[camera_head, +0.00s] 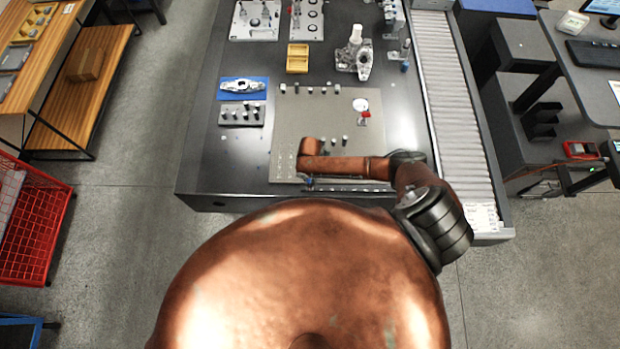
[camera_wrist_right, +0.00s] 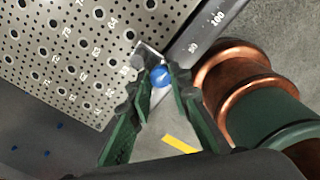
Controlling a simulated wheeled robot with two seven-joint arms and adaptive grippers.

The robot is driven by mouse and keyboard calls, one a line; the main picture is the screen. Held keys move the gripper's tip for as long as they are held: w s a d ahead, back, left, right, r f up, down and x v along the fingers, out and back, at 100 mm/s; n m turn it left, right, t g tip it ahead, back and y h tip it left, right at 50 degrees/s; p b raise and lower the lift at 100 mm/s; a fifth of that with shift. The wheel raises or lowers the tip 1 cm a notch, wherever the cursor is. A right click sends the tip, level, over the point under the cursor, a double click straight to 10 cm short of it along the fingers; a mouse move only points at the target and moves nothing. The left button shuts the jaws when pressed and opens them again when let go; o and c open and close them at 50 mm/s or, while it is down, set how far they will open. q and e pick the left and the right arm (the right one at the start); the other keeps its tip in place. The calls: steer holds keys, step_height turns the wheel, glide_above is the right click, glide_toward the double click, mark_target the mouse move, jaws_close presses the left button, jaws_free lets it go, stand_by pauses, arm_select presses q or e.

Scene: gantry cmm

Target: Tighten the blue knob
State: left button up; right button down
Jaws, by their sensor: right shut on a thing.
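The blue knob (camera_wrist_right: 160,75) is in the right wrist view, at the edge of the perforated, numbered metal plate (camera_wrist_right: 70,45). My right gripper (camera_wrist_right: 157,81) has its two dark green fingers on either side of the knob and is shut on it. In the head view the plate (camera_head: 310,113) lies on the dark table, and my right arm reaches over its front edge from the right. There my wrist hides most of the gripper. Whether the knob is tight cannot be told. My left gripper is not in view.
Small posts and a red-and-white part (camera_head: 364,113) stand on the plate. A yellow block (camera_head: 297,58), a metal casting (camera_head: 354,55) and a blue tray (camera_head: 244,97) lie around it. A roller conveyor (camera_head: 448,100) runs along the right. The table's front-left corner is bare.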

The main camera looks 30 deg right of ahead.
steer(key=shift+w+r, duration=0.1)
steer(key=c, duration=1.8)
jaws_free()
steer(key=shift+o, duration=0.2)
step_height(320, 180, up, 12)
